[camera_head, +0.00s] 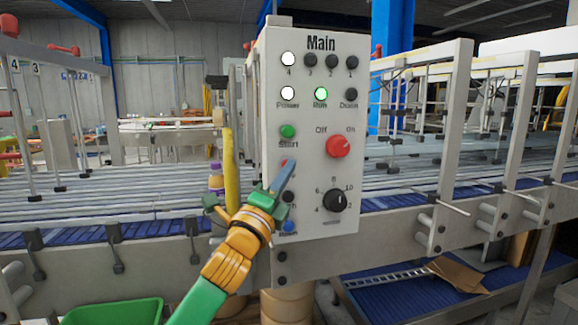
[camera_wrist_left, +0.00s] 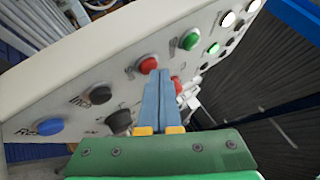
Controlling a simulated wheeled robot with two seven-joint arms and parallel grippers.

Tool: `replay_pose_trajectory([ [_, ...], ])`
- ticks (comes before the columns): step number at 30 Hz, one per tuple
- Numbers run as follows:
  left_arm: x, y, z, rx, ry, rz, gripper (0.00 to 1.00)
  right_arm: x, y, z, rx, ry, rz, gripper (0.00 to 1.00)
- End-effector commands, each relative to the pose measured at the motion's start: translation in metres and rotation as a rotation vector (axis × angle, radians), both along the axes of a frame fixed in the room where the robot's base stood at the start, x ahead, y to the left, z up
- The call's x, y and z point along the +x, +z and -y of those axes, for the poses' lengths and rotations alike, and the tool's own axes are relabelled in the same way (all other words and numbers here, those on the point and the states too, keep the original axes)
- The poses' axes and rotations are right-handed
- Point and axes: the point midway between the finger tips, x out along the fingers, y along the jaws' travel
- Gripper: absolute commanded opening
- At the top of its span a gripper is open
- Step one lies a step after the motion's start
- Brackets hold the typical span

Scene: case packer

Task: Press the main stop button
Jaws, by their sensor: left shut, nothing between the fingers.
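The control panel (camera_head: 307,215) is headed Main. Its red stop button (camera_head: 284,163) sits below the green Start button (camera_head: 288,131) and is mostly hidden behind my left gripper. The red stop button also shows in the left wrist view (camera_wrist_left: 147,64), just left of the fingertips. My left gripper (camera_head: 290,166) is shut and empty, its blue fingers together and pointing up at the panel. The fingertips (camera_wrist_left: 160,72) overlap the button's lower edge in view; I cannot tell whether they touch it. My right gripper is not in view.
A red Off/On knob (camera_head: 338,146) and a black dial (camera_head: 336,201) are right of the fingers. A blue button (camera_head: 289,226) is low on the panel. The Run light (camera_head: 321,94) glows green. Conveyor rails flank the panel. A green bin (camera_head: 115,312) stands lower left.

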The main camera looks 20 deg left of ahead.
Motion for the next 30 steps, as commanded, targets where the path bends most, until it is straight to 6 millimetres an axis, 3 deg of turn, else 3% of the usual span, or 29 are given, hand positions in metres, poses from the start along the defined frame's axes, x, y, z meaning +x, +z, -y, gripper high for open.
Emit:
replay_pose_trajectory([
  [19, 0.004, 0.000, -0.003, 0.000, 0.000, 0.000, 0.00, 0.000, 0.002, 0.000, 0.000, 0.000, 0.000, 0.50],
  [30, -0.011, -0.001, 0.007, 0.000, 0.000, 0.001, 0.00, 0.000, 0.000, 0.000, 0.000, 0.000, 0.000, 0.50],
])
